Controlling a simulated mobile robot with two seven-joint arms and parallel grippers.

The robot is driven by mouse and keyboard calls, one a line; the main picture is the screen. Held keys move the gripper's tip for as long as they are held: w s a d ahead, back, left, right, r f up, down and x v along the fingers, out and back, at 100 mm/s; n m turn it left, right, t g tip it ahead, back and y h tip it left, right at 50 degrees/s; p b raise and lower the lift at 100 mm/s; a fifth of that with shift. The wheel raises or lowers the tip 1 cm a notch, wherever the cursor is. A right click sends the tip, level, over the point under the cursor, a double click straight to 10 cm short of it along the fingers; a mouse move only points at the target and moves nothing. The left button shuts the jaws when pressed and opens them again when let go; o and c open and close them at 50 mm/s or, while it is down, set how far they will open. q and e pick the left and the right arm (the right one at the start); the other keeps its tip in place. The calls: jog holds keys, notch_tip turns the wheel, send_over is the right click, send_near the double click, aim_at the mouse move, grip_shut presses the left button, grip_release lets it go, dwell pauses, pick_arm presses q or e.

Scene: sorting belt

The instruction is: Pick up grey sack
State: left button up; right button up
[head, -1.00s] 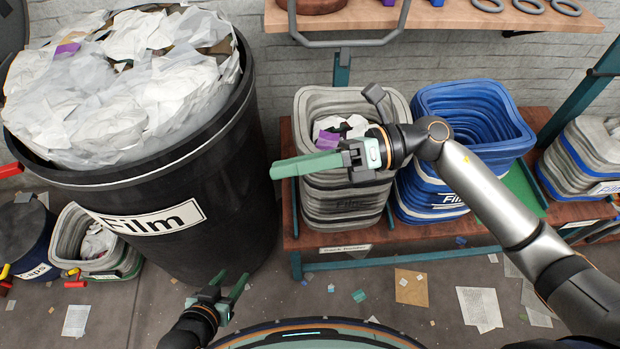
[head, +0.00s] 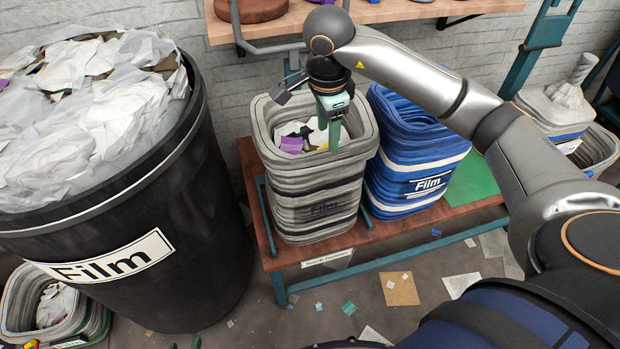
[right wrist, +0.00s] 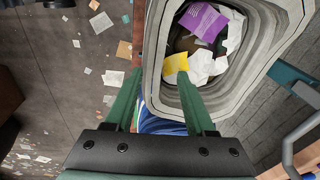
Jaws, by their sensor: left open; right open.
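In the right wrist view, the open fingers (right wrist: 158,100) lie either side of the grey sack's wall (right wrist: 157,58), one outside the rim and one over the opening. Whether they touch it I cannot tell. Only the green fingertips of my left gripper (head: 184,344) show at the bottom edge, apart and far from the sack.
A blue Film sack (head: 412,165) stands close at the right. A large black Film bin (head: 120,240) full of white film stands at the left. A shelf (head: 390,12) hangs above, and paper scraps litter the floor.

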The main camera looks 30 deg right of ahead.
aim_at(328, 151)
jog(key=f, duration=0.5)
jog(key=d+f, duration=0.1)
jog(key=f, duration=0.1)
jog(key=shift+w+f, duration=0.2)
jog(key=shift+w, duration=0.1)
jog(key=shift+c, duration=0.2)
grip_shut()
dwell(0.7)
jog(key=shift+w+r, duration=0.15)
